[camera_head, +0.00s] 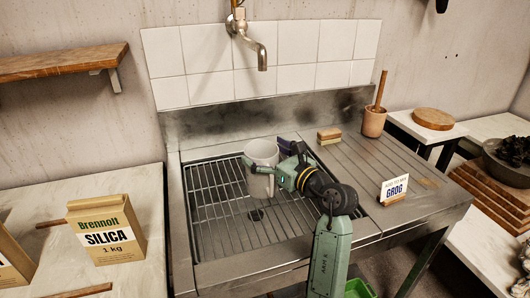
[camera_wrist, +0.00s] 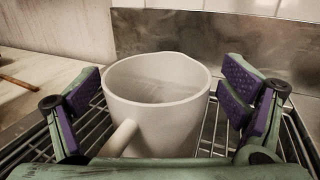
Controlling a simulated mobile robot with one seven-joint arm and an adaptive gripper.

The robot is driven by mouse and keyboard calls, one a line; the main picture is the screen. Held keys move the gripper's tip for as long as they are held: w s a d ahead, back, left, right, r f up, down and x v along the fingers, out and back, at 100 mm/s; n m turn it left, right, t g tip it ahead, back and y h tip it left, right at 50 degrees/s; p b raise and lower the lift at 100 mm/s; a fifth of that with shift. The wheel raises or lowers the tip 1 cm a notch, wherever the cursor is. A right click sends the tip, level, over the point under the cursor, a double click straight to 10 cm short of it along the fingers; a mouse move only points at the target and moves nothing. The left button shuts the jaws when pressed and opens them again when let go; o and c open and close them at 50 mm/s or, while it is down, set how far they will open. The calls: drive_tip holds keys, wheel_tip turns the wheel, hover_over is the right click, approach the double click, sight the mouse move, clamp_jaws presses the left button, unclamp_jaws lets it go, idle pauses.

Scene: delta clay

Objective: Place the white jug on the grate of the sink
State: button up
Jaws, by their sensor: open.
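The white jug (camera_head: 262,158) stands upright over the sink's grate (camera_head: 222,210), toward its back middle. In the wrist view the jug (camera_wrist: 165,115) sits between the two purple-padded fingers of my gripper (camera_wrist: 160,98), with a visible gap on both sides. Its handle (camera_wrist: 122,138) points toward my palm. My gripper (camera_head: 268,161) is open around the jug. The wire grate also shows behind and beside the jug in the wrist view (camera_wrist: 210,125). The jug's base appears to be on the grate, but the exact contact is hidden.
The ribbed drainboard at right holds a brush (camera_head: 329,136), a terracotta pot (camera_head: 374,121) with a stick, and a GROG card (camera_head: 395,188). A Silica box (camera_head: 106,230) stands on the left table. The front of the grate is clear.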

drive_tip(key=shift+r, duration=0.3)
drive_tip(key=b+v, duration=0.3)
drive_tip(key=v, duration=0.9)
